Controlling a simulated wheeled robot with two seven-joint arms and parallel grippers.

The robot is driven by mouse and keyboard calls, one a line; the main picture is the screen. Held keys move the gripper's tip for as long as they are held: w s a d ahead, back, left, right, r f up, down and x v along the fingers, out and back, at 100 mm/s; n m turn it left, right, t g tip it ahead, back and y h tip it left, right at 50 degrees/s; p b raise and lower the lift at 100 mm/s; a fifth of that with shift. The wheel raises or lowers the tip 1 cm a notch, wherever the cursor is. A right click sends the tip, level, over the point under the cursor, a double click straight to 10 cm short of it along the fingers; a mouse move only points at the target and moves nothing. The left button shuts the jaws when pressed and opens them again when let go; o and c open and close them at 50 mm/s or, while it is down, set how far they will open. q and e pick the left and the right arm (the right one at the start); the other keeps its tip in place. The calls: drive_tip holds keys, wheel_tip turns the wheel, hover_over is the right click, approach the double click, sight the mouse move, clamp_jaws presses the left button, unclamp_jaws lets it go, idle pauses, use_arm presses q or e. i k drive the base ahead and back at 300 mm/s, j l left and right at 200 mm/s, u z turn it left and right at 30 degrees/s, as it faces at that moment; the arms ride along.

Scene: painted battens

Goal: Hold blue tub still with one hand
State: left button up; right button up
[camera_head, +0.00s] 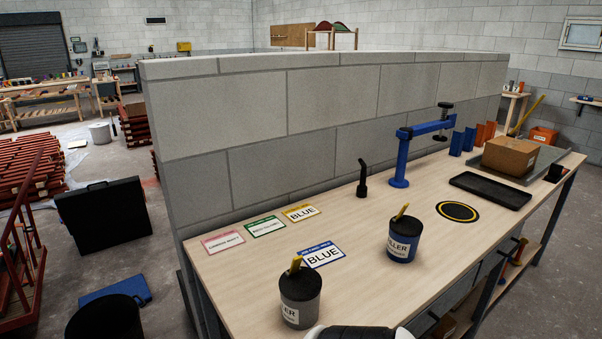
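The blue tub (404,250) stands upright on the wooden workbench, right of the middle of the head view. It has a dark top, a white label ending in "LLER" and a yellow stick (401,211) rising from it. A similar grey tub (300,312), also with a dark top and a yellow stick, stands nearer the front, to its left. Neither gripper shows in the head view, and nothing is seen touching the blue tub. A white and black part of my own body shows at the bottom edge.
Several label cards (323,255) lie on the bench (345,280). A blue clamp stand (399,172), a black post (363,180), a round black mat (457,212), a black tray (490,190) and a cardboard box (510,155) are farther back. A block wall (330,100) runs behind.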

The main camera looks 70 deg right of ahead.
sight(405, 206)
drive_tip(key=k+l+u, duration=0.1)
drive_tip(key=u, duration=0.25)
drive_tip(key=k+u, duration=0.65)
drive_tip(key=k+l+z, duration=0.35)
drive_tip(key=k+l, duration=0.15)
drive_tip(key=k, duration=0.15)
